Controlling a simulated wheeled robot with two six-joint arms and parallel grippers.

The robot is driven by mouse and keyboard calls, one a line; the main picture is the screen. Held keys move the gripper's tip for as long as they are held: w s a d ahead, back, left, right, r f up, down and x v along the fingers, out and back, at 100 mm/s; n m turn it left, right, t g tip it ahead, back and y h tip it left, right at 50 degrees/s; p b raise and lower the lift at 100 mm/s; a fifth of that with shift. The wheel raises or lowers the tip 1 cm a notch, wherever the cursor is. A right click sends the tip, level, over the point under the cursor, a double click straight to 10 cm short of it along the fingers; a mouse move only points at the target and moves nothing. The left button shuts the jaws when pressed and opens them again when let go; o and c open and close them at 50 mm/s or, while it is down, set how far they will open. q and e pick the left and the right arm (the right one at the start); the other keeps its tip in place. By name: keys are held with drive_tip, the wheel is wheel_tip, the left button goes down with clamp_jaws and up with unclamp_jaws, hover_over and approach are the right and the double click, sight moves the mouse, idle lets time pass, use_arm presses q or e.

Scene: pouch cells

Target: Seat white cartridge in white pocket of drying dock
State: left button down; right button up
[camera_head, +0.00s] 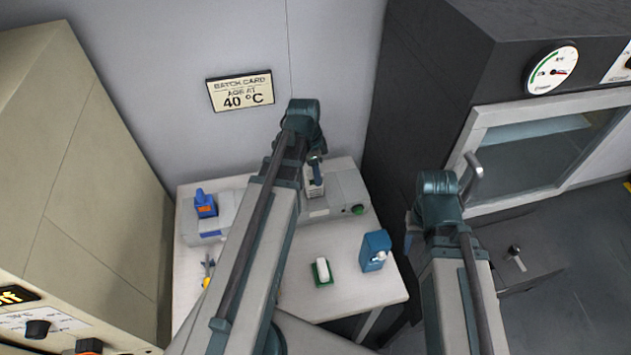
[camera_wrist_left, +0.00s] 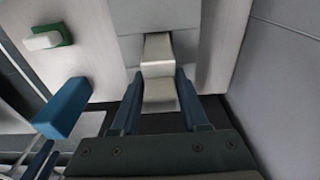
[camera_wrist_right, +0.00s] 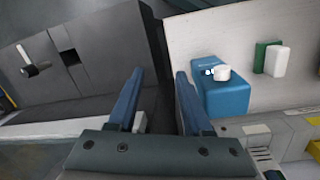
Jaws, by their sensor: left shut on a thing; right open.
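A white block on a green base, which looks like the white cartridge (camera_head: 322,268), stands at the table's front middle; it also shows in the left wrist view (camera_wrist_left: 42,40) and right wrist view (camera_wrist_right: 279,61). A pale grey unit with a green button (camera_head: 347,191), perhaps the drying dock, stands at the back. My left gripper (camera_head: 316,181) is over this unit, shut on a silver metal tab (camera_wrist_left: 158,70) at a slot in a grey block. I cannot make out a white pocket. My right gripper (camera_wrist_right: 157,82) is open and empty, right of the table, apart from the cartridge.
A blue box with a white knob (camera_head: 375,251) stands at the table's right edge, near my right gripper. A blue piece (camera_head: 204,203) sits at the back left. A dark oven (camera_head: 440,90) rises on the right, a beige cabinet (camera_head: 85,170) on the left.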

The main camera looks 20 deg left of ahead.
sight(310, 173)
use_arm(q)
wheel_tip(310, 173, down, 3)
drive_tip(key=shift+f+b, duration=0.1)
drive_tip(key=shift+b, duration=1.05)
drive_tip(key=shift+c, duration=2.1)
unclamp_jaws()
drive_tip(key=r+p, duration=0.8)
drive_tip(key=a+r+p, duration=0.1)
drive_tip(key=r+p, duration=0.3)
drive_tip(key=shift+s+a+r, duration=0.1)
drive_tip(key=shift+s+r, duration=0.1)
drive_tip(key=shift+s, duration=0.2)
drive_tip(key=shift+f, duration=0.1)
